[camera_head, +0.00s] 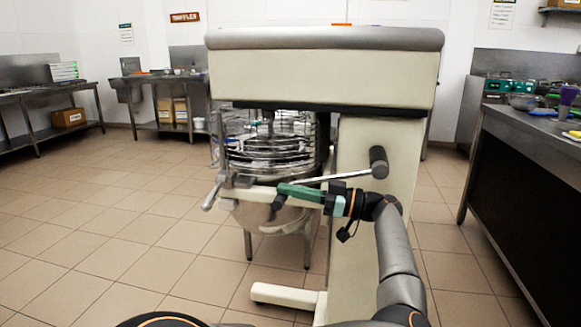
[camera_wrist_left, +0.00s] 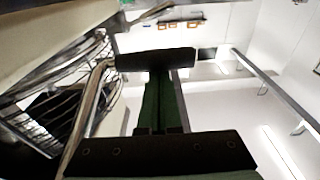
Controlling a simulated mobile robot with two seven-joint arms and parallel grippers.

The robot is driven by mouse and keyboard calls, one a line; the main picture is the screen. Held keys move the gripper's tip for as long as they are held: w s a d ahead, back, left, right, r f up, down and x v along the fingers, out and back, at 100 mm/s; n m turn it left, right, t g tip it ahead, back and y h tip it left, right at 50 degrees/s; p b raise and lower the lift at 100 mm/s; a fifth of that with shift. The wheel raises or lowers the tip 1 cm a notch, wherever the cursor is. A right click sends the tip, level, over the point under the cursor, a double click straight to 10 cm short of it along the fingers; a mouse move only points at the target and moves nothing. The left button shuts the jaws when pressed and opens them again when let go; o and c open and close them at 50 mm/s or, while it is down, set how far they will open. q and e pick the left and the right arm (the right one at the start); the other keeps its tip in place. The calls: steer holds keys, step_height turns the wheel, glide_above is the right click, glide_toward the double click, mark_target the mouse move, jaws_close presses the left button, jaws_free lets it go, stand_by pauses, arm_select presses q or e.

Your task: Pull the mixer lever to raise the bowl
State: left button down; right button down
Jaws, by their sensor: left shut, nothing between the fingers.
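The cream mixer (camera_head: 325,78) stands upright in the middle of the head view. The steel bowl (camera_head: 262,215) sits below the wire guard (camera_head: 270,145), partly hidden by my gripper. My left gripper (camera_head: 277,203), with green fingers, is shut and empty in front of the bowl, just below the rod. In the left wrist view the shut fingers (camera_wrist_left: 158,60) lie beside a bent metal rod (camera_wrist_left: 90,112); I cannot tell whether they touch. My right gripper is out of view.
A dark-fronted steel counter (camera_head: 530,135) with bowls stands at the right. A steel table (camera_head: 160,82) with boxes below stands at the back left, and another bench (camera_head: 50,92) at the far left. The tiled floor (camera_head: 110,215) left of the mixer is clear.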

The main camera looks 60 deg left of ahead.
arm_select(q)
steer(key=shift+w+d+f+t+h+p, duration=0.15)
steer(key=shift+f+t+h+p, duration=0.1)
steer(key=shift+f, duration=0.35)
steer(key=shift+w+d+f+t+h+p, duration=0.15)
steer(key=shift+f+t, duration=0.1)
steer(key=shift+f, duration=0.3)
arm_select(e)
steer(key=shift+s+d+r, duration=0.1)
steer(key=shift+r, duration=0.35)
arm_select(q)
steer(key=shift+f, duration=0.15)
